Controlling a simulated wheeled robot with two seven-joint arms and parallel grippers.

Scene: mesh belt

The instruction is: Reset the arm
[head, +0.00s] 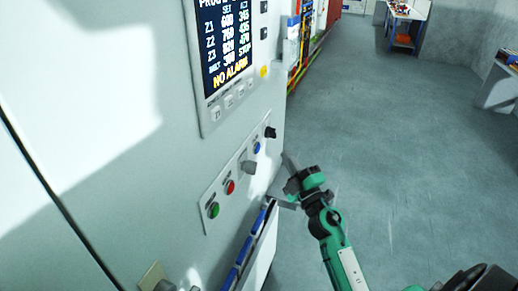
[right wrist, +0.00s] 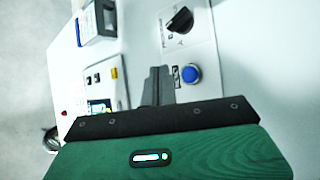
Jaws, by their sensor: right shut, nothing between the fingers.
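My right gripper (head: 290,162) is in the middle of the head view, on a green and black arm that comes up from below. It is just to the right of the grey machine's control strip (head: 221,202). In the right wrist view its grey fingers (right wrist: 157,85) are together and empty. The blue button (right wrist: 190,74) and the black rotary knob (right wrist: 180,20) show just beyond the fingers; I cannot tell whether anything touches. My left gripper is not in view.
Open grey floor (head: 385,140) lies to the right. A workbench (head: 405,25) stands far back.

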